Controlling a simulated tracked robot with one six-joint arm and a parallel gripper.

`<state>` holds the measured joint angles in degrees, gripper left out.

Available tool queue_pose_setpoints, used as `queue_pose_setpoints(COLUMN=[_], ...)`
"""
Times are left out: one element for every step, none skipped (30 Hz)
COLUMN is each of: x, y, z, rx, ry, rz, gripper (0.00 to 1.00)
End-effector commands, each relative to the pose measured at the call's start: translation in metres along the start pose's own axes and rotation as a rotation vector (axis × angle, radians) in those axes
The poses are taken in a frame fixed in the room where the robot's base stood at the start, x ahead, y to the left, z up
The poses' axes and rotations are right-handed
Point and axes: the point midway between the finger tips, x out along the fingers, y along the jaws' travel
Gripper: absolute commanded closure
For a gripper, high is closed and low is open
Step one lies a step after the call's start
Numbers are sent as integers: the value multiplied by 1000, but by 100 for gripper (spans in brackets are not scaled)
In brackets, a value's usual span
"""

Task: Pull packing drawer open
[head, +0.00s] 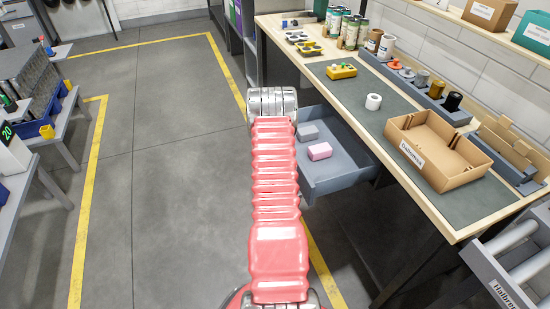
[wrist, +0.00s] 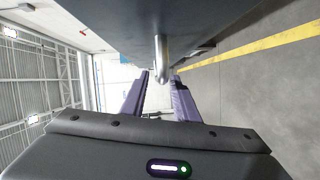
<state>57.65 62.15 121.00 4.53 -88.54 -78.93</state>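The packing drawer (head: 343,183) is grey and stands pulled out from under the workbench. A pink block (head: 319,151) and a grey block (head: 308,133) lie inside it. My red arm reaches up beside the drawer's front, and its silver wrist hides my fingers in the head view. In the wrist view, the dark drawer front (wrist: 200,22) fills the top. A metal handle (wrist: 161,55) hangs from it. My gripper (wrist: 160,77) has its two purple fingers apart, one on each side of the handle, with narrow gaps showing.
The workbench (head: 505,201) carries an open cardboard box (head: 440,180), a white roll (head: 373,101), a yellow tray and several cans. A roller conveyor (head: 495,265) stands at the lower right. Grey floor (head: 180,180) with yellow lines is clear on the left.

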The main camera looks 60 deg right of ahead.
Motion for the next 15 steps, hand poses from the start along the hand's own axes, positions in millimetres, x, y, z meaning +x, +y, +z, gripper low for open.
queue_pose_setpoints(x=[-9, -14, -22, -27, -32, -39, -44, -50, -57, -62, -67, -74, -79, -84, -90], y=[-1, -1, -1, -1, -1, -2, -2, -2, -2, -2, -2, -2, -2, -2, -2], z=[0, 0, 0, 0, 0, 0, 0, 0, 0, 0, 0, 0, 0, 0, 0], rx=[0, 0, 0, 0, -1, -1, -1, -1, -1, -1, -1, -1, -1, -1, -1], ry=[0, 0, 0, 0, 0, 0, 1, 1, 1, 1, 1, 0, 0, 0, -1], rz=[-3, -3, -4, -3, -4, -4, -4, -5, -4, -5, -4, -5, -4, -5, -4], gripper=[72, 72, 72, 72, 72, 72, 72, 72, 72, 72, 72, 72, 72, 72, 72])
